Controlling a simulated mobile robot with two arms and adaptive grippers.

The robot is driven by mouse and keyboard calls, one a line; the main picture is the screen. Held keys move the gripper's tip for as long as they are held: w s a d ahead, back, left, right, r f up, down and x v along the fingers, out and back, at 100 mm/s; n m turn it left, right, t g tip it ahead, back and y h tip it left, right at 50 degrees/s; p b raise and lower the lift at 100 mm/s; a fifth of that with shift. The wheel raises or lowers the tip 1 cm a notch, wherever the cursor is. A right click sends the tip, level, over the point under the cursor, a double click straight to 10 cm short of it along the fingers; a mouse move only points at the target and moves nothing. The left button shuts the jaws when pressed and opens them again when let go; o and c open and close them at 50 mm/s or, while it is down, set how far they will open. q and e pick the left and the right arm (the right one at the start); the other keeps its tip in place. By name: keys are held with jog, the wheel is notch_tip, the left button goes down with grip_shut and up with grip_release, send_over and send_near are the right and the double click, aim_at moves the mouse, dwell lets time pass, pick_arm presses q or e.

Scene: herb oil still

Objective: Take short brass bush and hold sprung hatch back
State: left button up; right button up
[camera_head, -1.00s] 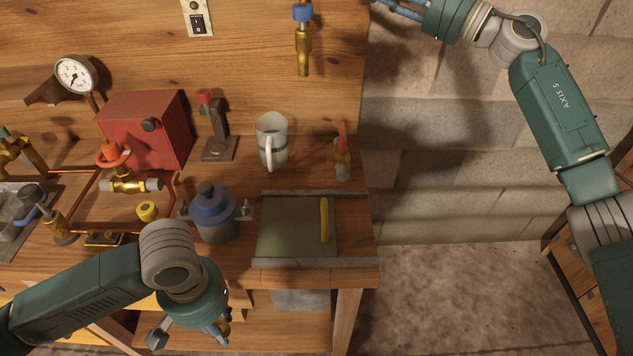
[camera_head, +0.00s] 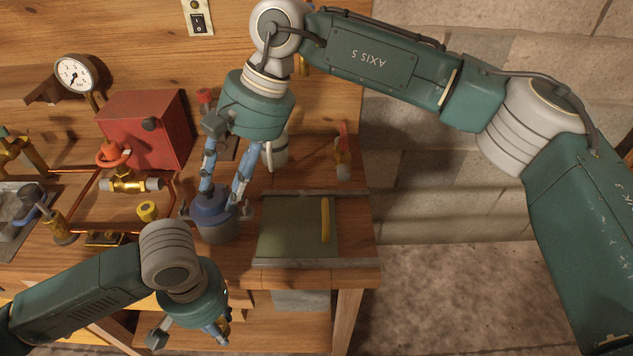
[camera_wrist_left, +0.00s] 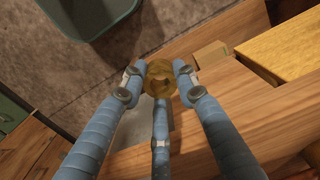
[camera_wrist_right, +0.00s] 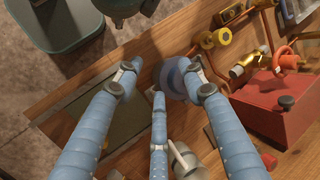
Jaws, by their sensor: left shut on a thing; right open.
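My left gripper (camera_wrist_left: 160,80) is shut on the short brass bush (camera_wrist_left: 160,88), a round brass piece with a hollow middle, seen between its fingers in the left wrist view. In the head view this gripper (camera_head: 200,332) hangs low at the bench's front, with a bit of brass (camera_head: 226,314) showing. My right gripper (camera_head: 222,195) is open, pointing down around the top of a blue-lidded grey pot (camera_head: 217,232). The pot's blue lid also shows between the fingers in the right wrist view (camera_wrist_right: 174,78); contact cannot be told. I cannot make out the sprung hatch for certain.
A jug (camera_head: 275,155) stands behind, partly hidden by my right arm. A red box (camera_head: 150,125), brass valve (camera_head: 125,183) and copper pipes are at left. The bench ends at right.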

jog(key=w+d+f+t+h, duration=0.1)
jog(key=w+d+f+h, duration=0.2)
jog(key=d, duration=0.5)
jog(key=h, duration=0.4)
send_near(327, 221)
jog(key=shift+t, duration=0.3)
jog(key=f, duration=0.3)
jog(key=d+f, duration=0.1)
jog(key=f, duration=0.3)
jog(key=d+f, duration=0.1)
jog(key=f, duration=0.2)
jog(key=shift+s+f, duration=0.3)
